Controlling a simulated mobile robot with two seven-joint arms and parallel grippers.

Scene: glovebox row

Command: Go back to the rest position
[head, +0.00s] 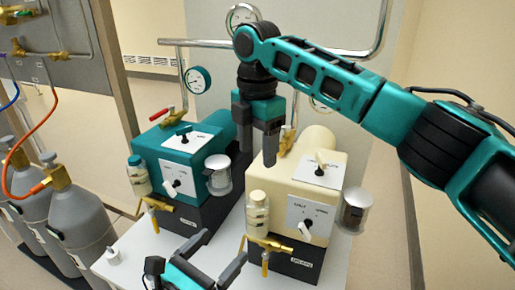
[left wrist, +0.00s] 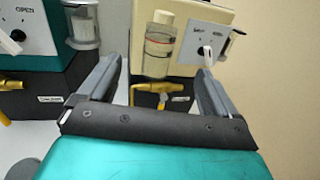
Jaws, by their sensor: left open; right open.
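My right gripper (head: 257,145) hangs fingers-down in the head view, between and above the teal machine (head: 175,158) and the cream machine (head: 305,170). It is open and I see nothing between its fingers. My left gripper (head: 220,254) is low in the head view, in front of the two machines. It also shows in the left wrist view (left wrist: 158,88), open and empty, with its fingers pointing toward the front of the cream machine and its brass tap (left wrist: 160,88). I cannot tell whether the left fingers touch anything.
The machines stand on a white table (head: 140,250). A small white object (head: 113,256) sits at its left. Grey gas cylinders (head: 75,220) stand at the far left, with an orange hose (head: 35,130). A metal pipe (head: 330,50) runs behind my right gripper. Glass jars (head: 218,175) stick out from the machines.

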